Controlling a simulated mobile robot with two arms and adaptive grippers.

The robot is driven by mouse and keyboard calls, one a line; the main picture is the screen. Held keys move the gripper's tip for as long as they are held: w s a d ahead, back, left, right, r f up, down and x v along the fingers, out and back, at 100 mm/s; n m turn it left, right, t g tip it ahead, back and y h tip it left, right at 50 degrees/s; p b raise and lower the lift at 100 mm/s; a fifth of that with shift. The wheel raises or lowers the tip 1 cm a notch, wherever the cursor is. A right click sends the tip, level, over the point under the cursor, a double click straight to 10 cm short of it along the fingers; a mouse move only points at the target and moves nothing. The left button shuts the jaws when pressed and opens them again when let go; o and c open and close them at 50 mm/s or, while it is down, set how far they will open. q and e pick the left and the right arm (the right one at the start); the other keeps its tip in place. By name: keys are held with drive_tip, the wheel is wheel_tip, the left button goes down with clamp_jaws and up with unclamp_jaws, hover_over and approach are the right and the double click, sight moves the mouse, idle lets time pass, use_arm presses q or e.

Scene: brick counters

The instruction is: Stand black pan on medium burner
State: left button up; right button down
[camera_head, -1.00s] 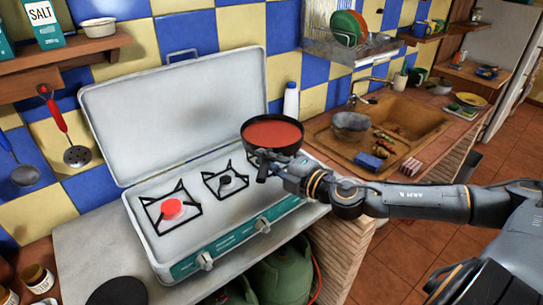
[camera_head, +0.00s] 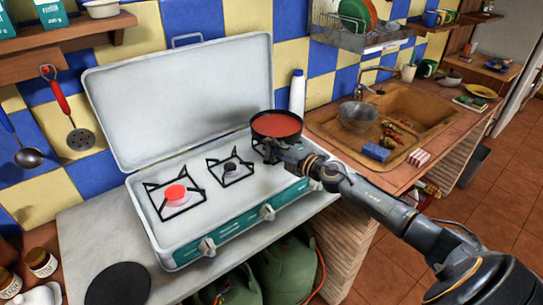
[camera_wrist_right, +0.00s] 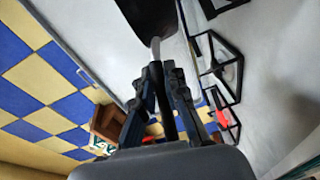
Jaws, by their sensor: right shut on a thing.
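The black pan (camera_head: 277,137) has a red inside and is at the right end of the stove (camera_head: 190,235). My right gripper (camera_head: 268,150) is shut on its handle, and the pan looks about level. In the right wrist view the handle runs between the fingers (camera_wrist_right: 163,95) to the dark pan (camera_wrist_right: 150,14). The left burner (camera_head: 175,195) has a red centre; the middle burner (camera_head: 231,168) is bare and dark. The pan hides the right burner, so I cannot tell whether it touches it. My left gripper is out of view.
The open stove lid (camera_head: 180,95) stands behind the burners. A white bottle (camera_head: 297,95) is close behind the pan. The sink (camera_head: 410,115) is to the right. A dark round disc (camera_head: 118,284) lies on the front left counter.

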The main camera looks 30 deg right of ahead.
drive_tip(key=shift+f, duration=0.9)
drive_tip(key=shift+f+b, duration=0.2)
drive_tip(key=shift+b, duration=0.15)
drive_tip(key=c, duration=1.7)
unclamp_jaws()
drive_tip(key=shift+f, duration=0.2)
drive_tip(key=shift+c, duration=0.2)
drive_tip(key=o, duration=0.4)
drive_tip(key=shift+c, duration=0.2)
drive_tip(key=shift+s+a+r, duration=0.1)
drive_tip(key=shift+r, duration=0.1)
